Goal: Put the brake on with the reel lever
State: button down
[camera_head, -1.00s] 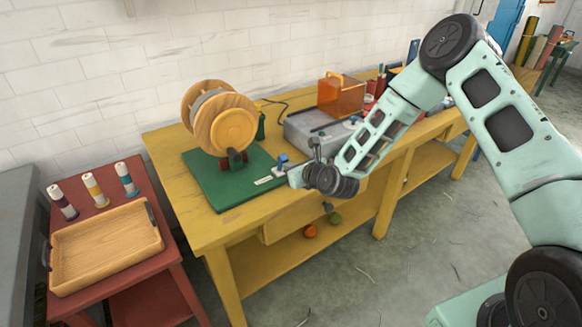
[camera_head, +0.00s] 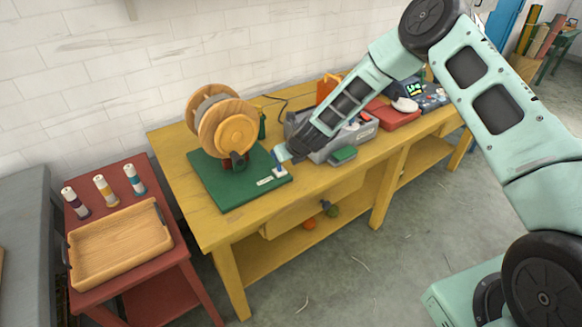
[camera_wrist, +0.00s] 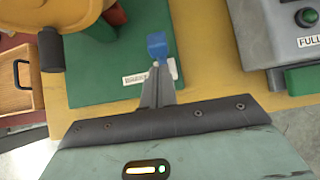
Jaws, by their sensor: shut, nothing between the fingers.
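The wooden reel (camera_head: 228,132) stands on a green board (camera_head: 225,192) on the yellow bench. The small blue lever (camera_head: 279,167) is at the board's right front edge. In the wrist view the blue lever (camera_wrist: 157,44) is just ahead of my fingertips, and a partly covered white label (camera_wrist: 136,79) lies on the board (camera_wrist: 98,82) beside it. My gripper (camera_wrist: 155,68) is shut and empty, over the board's edge. I cannot tell whether it touches the lever. In the head view my gripper (camera_head: 284,152) is small and partly hidden by my wrist.
A grey machine (camera_head: 362,132) and a green block (camera_head: 342,155) are to the right of the board, partly behind my arm. A red side table (camera_head: 180,240) at the left holds a wooden tray (camera_head: 120,245) and several thread spools (camera_head: 105,190). The bench front is clear.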

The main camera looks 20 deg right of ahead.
jog(key=shift+a, duration=0.1)
jog(key=shift+r+p, duration=0.45)
jog(key=shift+r, duration=0.35)
